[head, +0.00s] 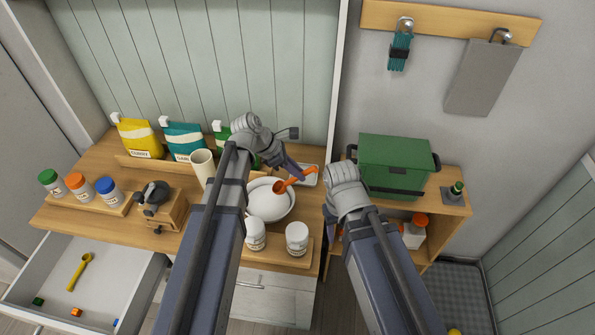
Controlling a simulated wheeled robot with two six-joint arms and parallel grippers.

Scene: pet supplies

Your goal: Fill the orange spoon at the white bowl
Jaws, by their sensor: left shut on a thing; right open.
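The white bowl (270,208) stands on the wooden counter, partly behind my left arm, and holds pale contents. The orange spoon (280,186) has its scoop over the far part of the bowl and its handle reaching up to the right. My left gripper (298,177) is shut on the orange spoon by its handle. I cannot tell whether the scoop touches the contents or holds any. My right gripper (330,222) is open, right of the bowl, with its fingers mostly hidden behind its wrist.
Two white jars (297,238) stand in front of the bowl. A small tray (308,175) lies behind the spoon's handle. A cream cup (202,165), a grinder (155,198) and coloured bags (138,137) stand left. A green bin (392,165) is at right. An open drawer (55,285) sticks out front left.

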